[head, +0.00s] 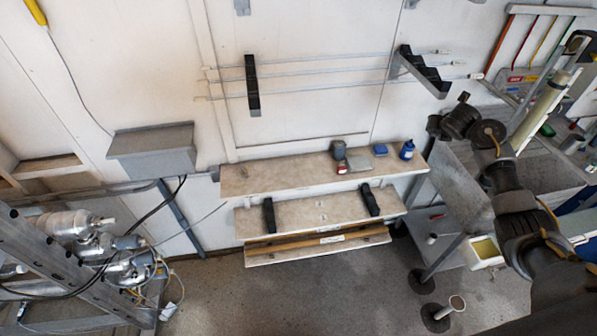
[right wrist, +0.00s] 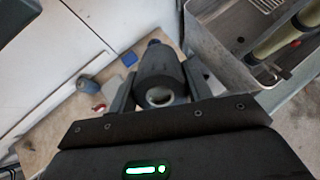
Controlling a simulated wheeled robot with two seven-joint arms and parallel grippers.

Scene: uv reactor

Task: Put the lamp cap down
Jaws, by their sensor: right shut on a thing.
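The lamp cap (right wrist: 161,73) is a dark, tapered cylinder with a small nub at its far end and a pale round opening facing the camera. In the right wrist view it sits between the two fingers of my right gripper (right wrist: 158,92), which is shut on it. In the head view my right gripper (head: 458,118) is at the right, up in the air between the wooden shelf and the grey sink. The cap is hard to separate from the dark gripper there. My left gripper is not in view.
The upper wooden shelf (head: 262,177) holds a dark cup (head: 337,150), a red-and-white item (head: 342,168), a blue box (head: 380,150) and a blue bottle (head: 407,150). Its left half is clear. Wall brackets (head: 253,88) hold thin tubes. The grey sink (head: 547,172) stands at right.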

